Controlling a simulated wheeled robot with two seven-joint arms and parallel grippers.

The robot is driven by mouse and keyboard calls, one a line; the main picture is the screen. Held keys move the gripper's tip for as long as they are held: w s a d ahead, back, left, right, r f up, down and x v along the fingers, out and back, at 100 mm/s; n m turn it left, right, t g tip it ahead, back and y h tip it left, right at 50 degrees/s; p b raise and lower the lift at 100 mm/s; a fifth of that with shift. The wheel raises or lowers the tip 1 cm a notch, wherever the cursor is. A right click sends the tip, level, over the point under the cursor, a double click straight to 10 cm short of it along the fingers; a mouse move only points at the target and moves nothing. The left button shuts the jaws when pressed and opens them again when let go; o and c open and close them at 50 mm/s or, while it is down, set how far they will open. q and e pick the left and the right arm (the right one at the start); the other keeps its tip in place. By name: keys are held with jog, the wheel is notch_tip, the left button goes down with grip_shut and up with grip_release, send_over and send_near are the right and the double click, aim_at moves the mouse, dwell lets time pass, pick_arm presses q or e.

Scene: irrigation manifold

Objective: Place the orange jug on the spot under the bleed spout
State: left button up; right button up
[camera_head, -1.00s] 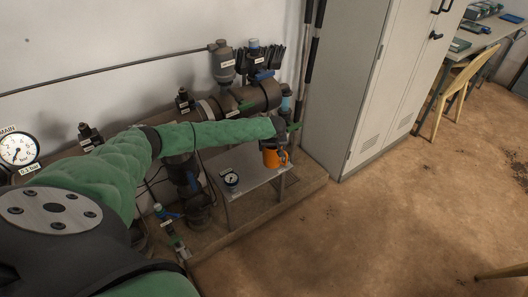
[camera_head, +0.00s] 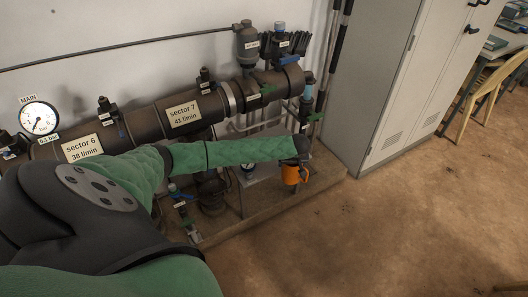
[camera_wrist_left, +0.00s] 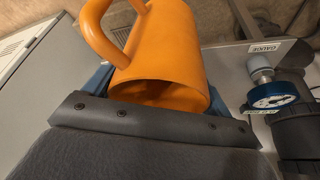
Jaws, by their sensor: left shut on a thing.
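The orange jug (camera_head: 291,175) hangs below my left gripper (camera_head: 298,158), near the right end of the metal shelf. In the left wrist view the jug (camera_wrist_left: 170,55) sits between the blue finger pads, its open mouth towards the camera and its handle at the upper left. My left gripper is shut on it. My arm hides part of the shelf. I cannot tell whether the jug touches anything below. My right gripper is not in view.
The thick manifold pipe (camera_head: 145,125) runs along the wall behind my arm. The shelf (camera_head: 262,197) carries a small gauge (camera_head: 248,172), seen closer in the wrist view (camera_wrist_left: 272,97). A grey cabinet (camera_head: 385,90) stands to the right. The floor in front is clear.

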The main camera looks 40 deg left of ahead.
pick_arm(q)
jog(key=w+a+r+m+h, duration=0.1)
jog(key=a+r+m, duration=0.2)
jog(key=r, duration=0.8)
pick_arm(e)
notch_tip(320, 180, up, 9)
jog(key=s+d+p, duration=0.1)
pick_arm(q)
jog(key=a+f+p, duration=0.1)
jog(key=a+f, duration=1)
jog(key=shift+s+a+f+m+t, duration=0.15)
jog(key=shift+s+a+m+t, duration=0.15)
jog(key=shift+t, duration=0.1)
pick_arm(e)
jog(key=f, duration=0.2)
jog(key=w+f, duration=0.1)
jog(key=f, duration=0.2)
pick_arm(q)
jog(key=shift+f, duration=0.1)
